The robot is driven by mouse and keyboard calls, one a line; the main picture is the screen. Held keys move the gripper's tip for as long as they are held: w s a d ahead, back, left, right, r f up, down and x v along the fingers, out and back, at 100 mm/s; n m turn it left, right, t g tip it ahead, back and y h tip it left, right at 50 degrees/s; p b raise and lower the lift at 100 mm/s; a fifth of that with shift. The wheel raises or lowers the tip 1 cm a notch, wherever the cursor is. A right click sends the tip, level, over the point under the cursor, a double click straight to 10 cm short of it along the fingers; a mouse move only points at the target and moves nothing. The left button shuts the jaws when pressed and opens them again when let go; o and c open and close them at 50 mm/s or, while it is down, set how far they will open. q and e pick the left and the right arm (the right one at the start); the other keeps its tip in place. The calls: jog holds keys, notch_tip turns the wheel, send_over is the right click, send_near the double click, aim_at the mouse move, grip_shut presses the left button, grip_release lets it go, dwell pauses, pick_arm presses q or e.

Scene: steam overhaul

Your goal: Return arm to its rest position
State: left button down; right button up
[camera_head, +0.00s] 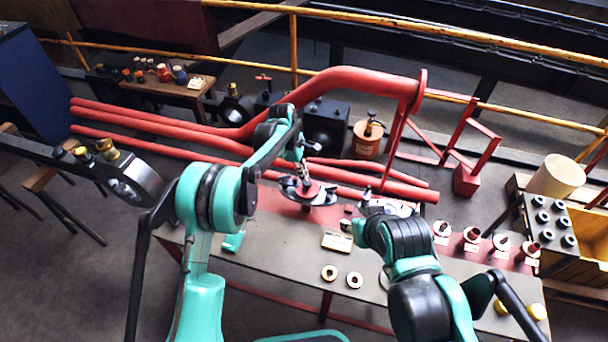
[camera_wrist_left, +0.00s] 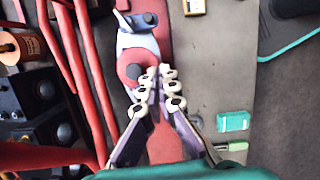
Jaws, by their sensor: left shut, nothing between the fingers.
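My left arm comes in from the left, and its gripper (camera_head: 301,172) is above the red mat on the workbench (camera_head: 270,254). In the left wrist view the gripper's fingers (camera_wrist_left: 157,76) are together with nothing between them. Just beyond the fingertips lies a grey metal part with a round red middle (camera_wrist_left: 132,52); it also shows below the gripper in the head view (camera_head: 318,198). I cannot tell whether the fingertips touch it. My right arm comes in from the lower right over the bench; its fingers cannot be made out.
Long red pipes (camera_head: 350,82) run behind the bench, near my left arm. A copper-coloured can (camera_head: 367,139) stands behind them. Two small rings (camera_head: 354,280), a teal block (camera_head: 233,241) and several flanged parts (camera_head: 501,243) lie on the bench. A wooden crate (camera_head: 577,275) stands right.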

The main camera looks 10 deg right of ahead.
pick_arm(q)
jog(key=s+a+r+m+t, duration=0.25)
jog(key=s+a+r, duration=0.25)
jog(key=a+r, duration=0.3)
jog(key=s+a+r+m+t, duration=0.1)
jog(key=s+a+r+m, duration=0.35)
jog(key=a+r, duration=0.4)
jog(key=s+a+m+t+y, duration=0.1)
jog(key=s+a, duration=0.4)
jog(key=s, duration=0.5)
jog(key=s+a+m+t+y, duration=0.1)
jog(key=s+a+m+t, duration=0.2)
jog(key=s, duration=0.7)
jog(key=a+m, duration=0.2)
jog(key=m, duration=0.1)
jog(key=shift+s+a+r+t+y, duration=0.2)
jog(key=shift+r+t+y, duration=0.05)
jog(key=shift+t+y, duration=0.1)
pick_arm(e)
jog(key=shift+c, duration=0.3)
